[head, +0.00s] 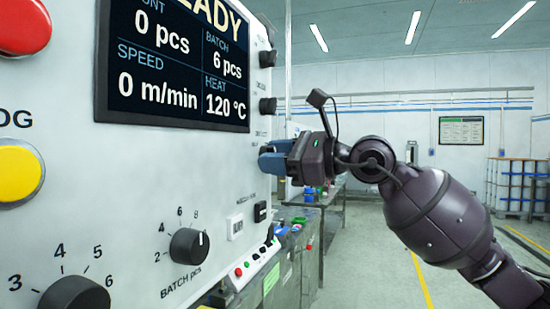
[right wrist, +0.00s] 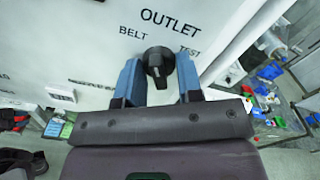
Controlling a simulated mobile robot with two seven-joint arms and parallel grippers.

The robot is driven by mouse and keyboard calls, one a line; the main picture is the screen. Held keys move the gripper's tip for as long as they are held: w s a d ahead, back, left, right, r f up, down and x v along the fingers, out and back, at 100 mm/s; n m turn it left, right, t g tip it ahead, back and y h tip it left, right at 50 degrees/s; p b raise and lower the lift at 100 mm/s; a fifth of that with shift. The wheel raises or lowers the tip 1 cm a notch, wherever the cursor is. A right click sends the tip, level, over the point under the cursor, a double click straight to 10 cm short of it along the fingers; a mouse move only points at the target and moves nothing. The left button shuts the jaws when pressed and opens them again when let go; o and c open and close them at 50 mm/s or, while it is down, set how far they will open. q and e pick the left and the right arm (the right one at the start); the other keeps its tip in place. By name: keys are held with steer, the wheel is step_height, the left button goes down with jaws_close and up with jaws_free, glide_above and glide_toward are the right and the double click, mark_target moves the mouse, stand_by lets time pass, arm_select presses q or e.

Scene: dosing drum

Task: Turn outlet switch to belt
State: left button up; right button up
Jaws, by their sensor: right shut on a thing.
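The outlet switch (right wrist: 158,64) is a black rotary knob on the white panel, under the word OUTLET. BELT is printed to its upper left and TEST to its right in the right wrist view. My right gripper (right wrist: 157,82) has its two blue fingers on either side of the knob and is shut on it. In the head view the right gripper (head: 272,160) reaches the panel's right part from the right, and hides the knob there. I cannot tell for sure which label the knob's pointer faces. My left gripper is not in view.
The panel (head: 120,190) carries a display (head: 180,62), a batch knob (head: 188,246), a yellow button (head: 18,173) and a red button (head: 22,26). Two black knobs (head: 267,58) sit above my right gripper. A cluttered table (head: 318,200) stands behind; open floor lies to the right.

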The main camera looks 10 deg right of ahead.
steer(key=o, duration=0.9)
steer(key=shift+s+d, duration=0.1)
steer(key=v, duration=1)
steer(key=shift+s+d+b, duration=0.2)
steer(key=shift+d+b, duration=0.05)
steer(key=shift+b, duration=0.15)
